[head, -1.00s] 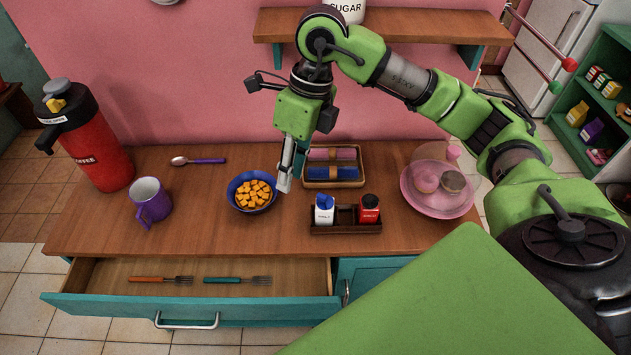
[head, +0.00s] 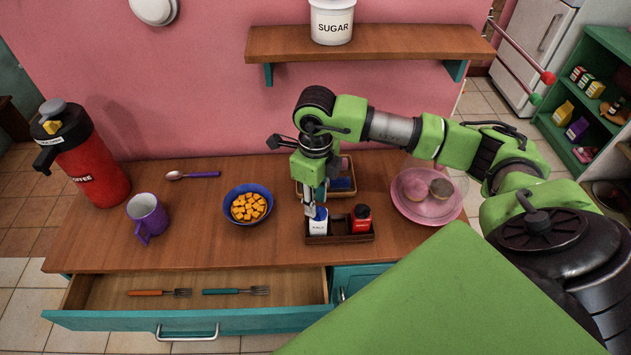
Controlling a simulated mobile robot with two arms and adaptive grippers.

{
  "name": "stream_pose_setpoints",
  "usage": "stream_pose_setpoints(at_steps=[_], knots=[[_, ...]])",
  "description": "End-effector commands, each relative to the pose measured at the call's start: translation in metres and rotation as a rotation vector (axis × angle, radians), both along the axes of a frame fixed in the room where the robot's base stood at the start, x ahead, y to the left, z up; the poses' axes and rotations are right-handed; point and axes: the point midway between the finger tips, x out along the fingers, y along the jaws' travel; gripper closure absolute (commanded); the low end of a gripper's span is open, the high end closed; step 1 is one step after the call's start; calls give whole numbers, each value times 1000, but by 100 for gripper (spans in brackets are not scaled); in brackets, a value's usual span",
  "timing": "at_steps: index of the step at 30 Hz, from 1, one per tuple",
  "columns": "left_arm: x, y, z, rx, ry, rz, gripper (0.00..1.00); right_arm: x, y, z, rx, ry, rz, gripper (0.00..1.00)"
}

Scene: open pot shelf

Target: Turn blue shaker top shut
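The blue-topped shaker (head: 318,222) has a white body and stands in the left part of a dark wooden caddy (head: 340,239). A red shaker with a black top (head: 361,219) stands beside it on the right. My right gripper (head: 309,209) points down directly over the blue top, with its fingertips at or very close to it. The gripper hides part of the top, and I cannot tell whether the fingers touch or grip it. My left gripper is not in view.
A tray of folded cloths (head: 342,181) lies right behind the caddy. A blue bowl of orange cubes (head: 248,204) stands to the left and a pink plate (head: 428,207) to the right. A wall shelf (head: 400,42) hangs above. The drawer (head: 190,322) is open in front.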

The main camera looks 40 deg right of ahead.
Motion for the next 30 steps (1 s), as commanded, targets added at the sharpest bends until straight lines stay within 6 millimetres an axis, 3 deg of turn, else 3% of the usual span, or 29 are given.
stream_pose_setpoints(at_steps=[6, 13, 16, 17, 23, 30], knots=[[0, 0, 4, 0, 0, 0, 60, 0, 0, -12, 0, 0, 1, 74], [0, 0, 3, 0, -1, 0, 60, 0, 0, -13, 0, 0, 1, 74], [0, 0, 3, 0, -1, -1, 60, 0, 0, -13, 0, 0, 1, 98], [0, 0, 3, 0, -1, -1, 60, 0, 0, -12, 0, 0, 1, 100], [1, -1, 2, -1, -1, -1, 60, 0, 0, -13, 0, -1, -5, 100], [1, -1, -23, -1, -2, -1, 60, 1, -1, -18, 0, -3, -179, 100]])
